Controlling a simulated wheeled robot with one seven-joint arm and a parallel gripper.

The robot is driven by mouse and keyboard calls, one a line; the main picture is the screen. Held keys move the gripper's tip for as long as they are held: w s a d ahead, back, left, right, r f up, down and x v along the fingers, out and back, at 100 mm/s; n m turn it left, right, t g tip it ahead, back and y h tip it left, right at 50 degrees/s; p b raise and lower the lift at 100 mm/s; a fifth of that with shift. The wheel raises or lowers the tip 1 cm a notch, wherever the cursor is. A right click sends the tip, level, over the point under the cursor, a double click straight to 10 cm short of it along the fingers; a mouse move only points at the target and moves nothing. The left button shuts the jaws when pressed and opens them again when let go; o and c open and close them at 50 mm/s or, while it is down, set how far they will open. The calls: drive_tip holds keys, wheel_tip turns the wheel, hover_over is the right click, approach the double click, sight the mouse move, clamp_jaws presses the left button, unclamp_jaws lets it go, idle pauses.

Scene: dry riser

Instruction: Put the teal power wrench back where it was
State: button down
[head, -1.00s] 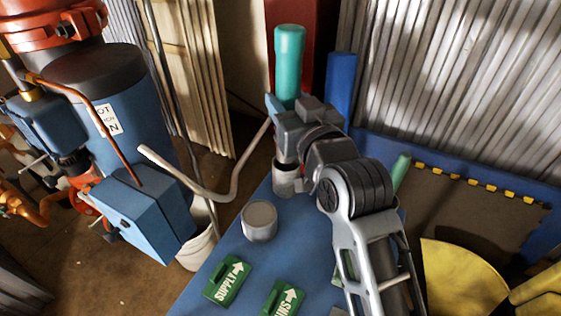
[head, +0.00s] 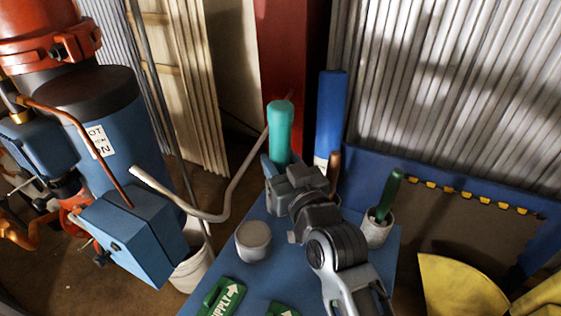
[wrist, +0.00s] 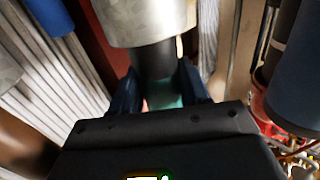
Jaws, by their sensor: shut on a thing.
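The teal power wrench (head: 280,130) is upright, its rounded teal end standing above my gripper (head: 283,178) in the head view. My gripper is shut on it, over the far part of the blue table (head: 215,285). In the wrist view, a dark section of the wrench (wrist: 154,58) sits between the two fingers, with a silvery cylinder (wrist: 150,18) next to it and a teal patch (wrist: 165,101) beyond. My gripper and arm hide the wrench's lower end and whatever is directly beneath it.
A grey pot (head: 253,240) stands on the table left of my arm. Another pot (head: 376,234) holds a green-handled tool (head: 390,193) on the right. A brown handle (head: 334,168) rises just right of my gripper. A bent pipe (head: 215,215) and blue box (head: 130,240) are left.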

drive_tip(key=c, duration=0.5)
unclamp_jaws()
drive_tip(key=shift+c, duration=0.2)
drive_tip(key=b+v, duration=0.1)
drive_tip(key=v, duration=1.1)
drive_tip(key=shift+s, duration=0.15)
